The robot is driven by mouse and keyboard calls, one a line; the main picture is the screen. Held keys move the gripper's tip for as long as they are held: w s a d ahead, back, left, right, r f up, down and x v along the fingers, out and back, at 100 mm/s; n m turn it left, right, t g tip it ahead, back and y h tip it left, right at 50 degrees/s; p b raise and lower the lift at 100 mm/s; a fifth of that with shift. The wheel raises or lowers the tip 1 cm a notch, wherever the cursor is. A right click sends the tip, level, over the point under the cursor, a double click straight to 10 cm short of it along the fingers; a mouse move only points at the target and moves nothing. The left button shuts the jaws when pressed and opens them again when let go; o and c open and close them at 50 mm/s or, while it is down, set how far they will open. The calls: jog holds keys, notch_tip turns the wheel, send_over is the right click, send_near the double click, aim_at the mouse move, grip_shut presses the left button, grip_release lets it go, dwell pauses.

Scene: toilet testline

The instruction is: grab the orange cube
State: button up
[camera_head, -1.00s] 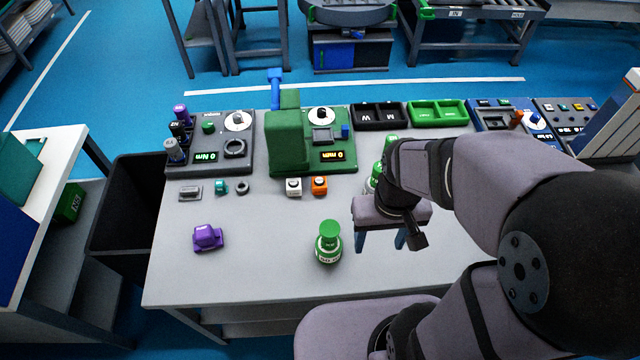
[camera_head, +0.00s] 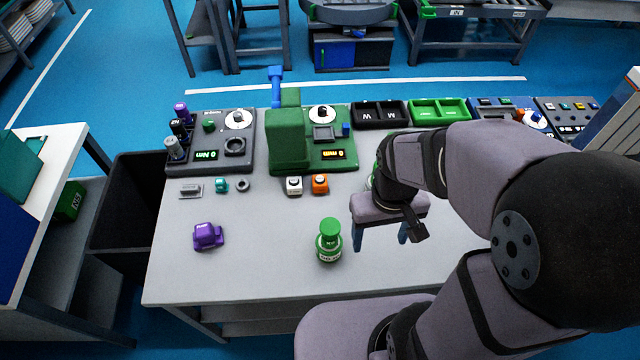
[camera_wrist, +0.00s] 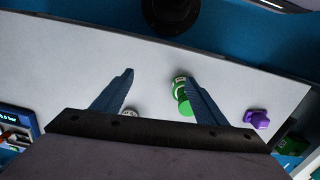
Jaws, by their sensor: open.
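My gripper (camera_head: 380,240) is to the right of the orange cube and nearer the table's front, above the surface. Its two blue fingers are apart with nothing between them. In the wrist view the gripper (camera_wrist: 160,82) is also open over bare table. The orange cube does not show in the wrist view.
A green-capped bottle (camera_head: 329,241) stands left of my gripper; in the wrist view the bottle (camera_wrist: 183,100) is by one finger. A purple object (camera_head: 208,236) lies at the left. The green machine (camera_head: 290,140) rises behind the cubes.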

jog(key=w+f+n+g+h+b, duration=0.1)
jog(key=w+f+n+h+b, duration=0.3)
jog(key=w+n, duration=0.3)
jog(key=n+t+h+b, duration=0.7)
jog(key=n+t, duration=0.2)
jog(key=n, duration=0.8)
send_near(320, 179)
jog(key=x, duration=0.3)
jog(key=shift+d+r, duration=0.2)
jog(key=shift+d, duration=0.25)
jog(key=shift+w+a, duration=0.2)
jog(key=shift+a, duration=0.25)
jog(key=shift+p+x, duration=0.95)
jog(key=shift+x, duration=0.65)
jog(key=shift+f+p+x, duration=0.2)
jog(key=shift+p+x, duration=0.7)
jog(key=shift+x, duration=1.2)
jog(key=shift+s+y, duration=0.1)
jog(key=shift+y, duration=0.2)
jog(key=shift+c, duration=0.2)
